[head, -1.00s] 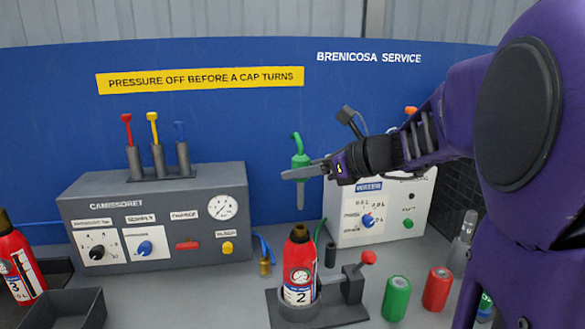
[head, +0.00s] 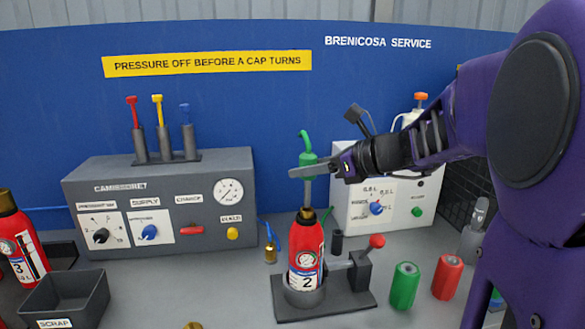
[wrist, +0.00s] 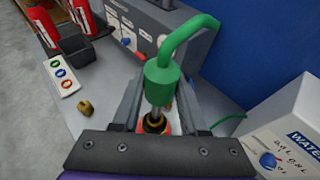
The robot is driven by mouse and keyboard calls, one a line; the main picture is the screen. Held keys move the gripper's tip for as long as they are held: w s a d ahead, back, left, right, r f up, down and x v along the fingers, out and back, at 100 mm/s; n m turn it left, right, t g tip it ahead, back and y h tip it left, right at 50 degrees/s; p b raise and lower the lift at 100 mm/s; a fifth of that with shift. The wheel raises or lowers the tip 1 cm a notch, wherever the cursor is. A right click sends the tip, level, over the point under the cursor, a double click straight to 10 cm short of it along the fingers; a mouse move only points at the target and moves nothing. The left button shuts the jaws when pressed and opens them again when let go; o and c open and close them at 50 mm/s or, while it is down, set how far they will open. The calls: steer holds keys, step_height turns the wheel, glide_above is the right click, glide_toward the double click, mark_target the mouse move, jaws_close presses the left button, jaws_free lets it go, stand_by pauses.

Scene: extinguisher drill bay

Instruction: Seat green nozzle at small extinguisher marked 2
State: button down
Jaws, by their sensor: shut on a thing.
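The green nozzle (head: 308,160) is upright, with a curved green spout on top and a thin grey stem below. My gripper (head: 308,170) is shut on its body; the wrist view shows the nozzle (wrist: 163,75) between the two fingers. The small red extinguisher marked 2 (head: 306,248) stands upright in a dark clamp stand (head: 340,300), directly below. The stem's lower end meets the brass neck (head: 306,214) in the head view. In the wrist view the stem lines up with the dark neck opening (wrist: 153,122). I cannot tell how far it is inserted.
A red-handled clamp (head: 376,241) is right of the extinguisher. A green cylinder (head: 403,286) and red cylinder (head: 447,277) stand farther right. The grey control box (head: 160,200) and white box (head: 385,190) are behind. A scrap tray (head: 65,300) and extinguisher 3 (head: 20,250) are left.

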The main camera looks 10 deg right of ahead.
mark_target(307, 207)
steer(key=shift+f+b, duration=2.9)
steer(key=shift+f, duration=0.7)
steer(key=shift+c, duration=1.8)
jaws_free()
